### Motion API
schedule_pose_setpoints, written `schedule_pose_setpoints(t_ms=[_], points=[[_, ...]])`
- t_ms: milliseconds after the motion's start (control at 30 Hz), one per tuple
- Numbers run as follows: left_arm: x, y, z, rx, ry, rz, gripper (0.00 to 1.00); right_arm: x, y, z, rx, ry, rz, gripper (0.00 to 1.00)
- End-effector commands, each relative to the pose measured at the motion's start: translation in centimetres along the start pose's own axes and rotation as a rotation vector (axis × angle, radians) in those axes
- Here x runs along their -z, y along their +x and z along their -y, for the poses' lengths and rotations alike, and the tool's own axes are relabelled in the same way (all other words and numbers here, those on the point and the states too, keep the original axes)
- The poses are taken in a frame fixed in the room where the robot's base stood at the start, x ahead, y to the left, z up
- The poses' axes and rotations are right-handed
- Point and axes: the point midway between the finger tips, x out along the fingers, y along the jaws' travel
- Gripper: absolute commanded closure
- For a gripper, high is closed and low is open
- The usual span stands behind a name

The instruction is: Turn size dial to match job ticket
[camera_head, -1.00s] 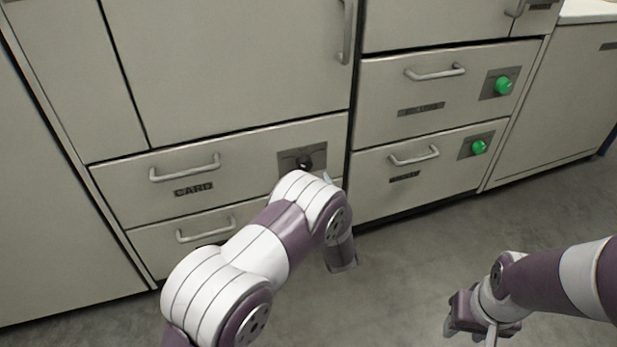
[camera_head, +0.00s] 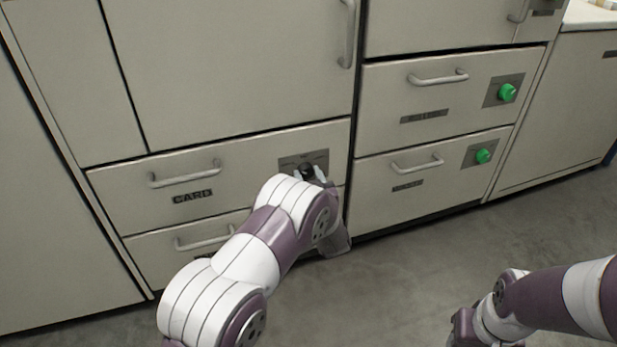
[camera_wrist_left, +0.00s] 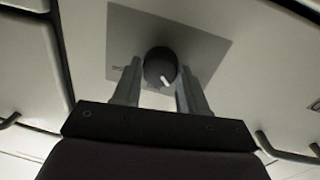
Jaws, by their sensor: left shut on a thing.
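The size dial is a black round knob (camera_head: 306,171) on a grey plate (camera_head: 318,157) at the right end of the drawer labelled CARD. In the left wrist view the knob (camera_wrist_left: 160,68) shows a white pointer mark on its face, toward the lower right of the knob. My left gripper (camera_head: 309,175) is at the plate, with its fingers on either side of the knob. In the left wrist view my left gripper (camera_wrist_left: 160,80) is shut on the knob. My right gripper (camera_head: 475,335) is at the lower right, partly cut off by the frame, and its fingers are unclear. No job ticket is readable.
Two drawers to the right carry green knobs, an upper one (camera_head: 507,93) and a lower one (camera_head: 483,156). The CARD drawer handle (camera_head: 186,174) sticks out left of the dial. Another handle (camera_head: 204,237) is below it. The floor (camera_head: 400,280) in front is clear.

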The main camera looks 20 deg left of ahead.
Motion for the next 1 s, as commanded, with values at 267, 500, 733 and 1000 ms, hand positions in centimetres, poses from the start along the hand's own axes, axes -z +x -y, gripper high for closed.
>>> schedule_pose_setpoints(t_ms=[267,500,733,1000], points=[[0.4,0.0,-0.1,0.0,0.099,0.01,0.88,0.2,-1.9,0.0,0.0,0.0,0.0,0.57],[0.7,-0.1,-0.1,0.001,0.294,0.027,0.88,0.6,-4.8,0.0,0.0,0.0,0.0,0.57],[0.6,-0.1,-0.2,0.002,0.513,0.045,0.88,0.8,-7.2,0.0,0.0,0.0,0.0,0.57],[0.4,-0.1,-0.3,0.004,0.769,0.067,0.88,1.1,-9.3,0.0,0.0,0.0,0.0,0.57]])
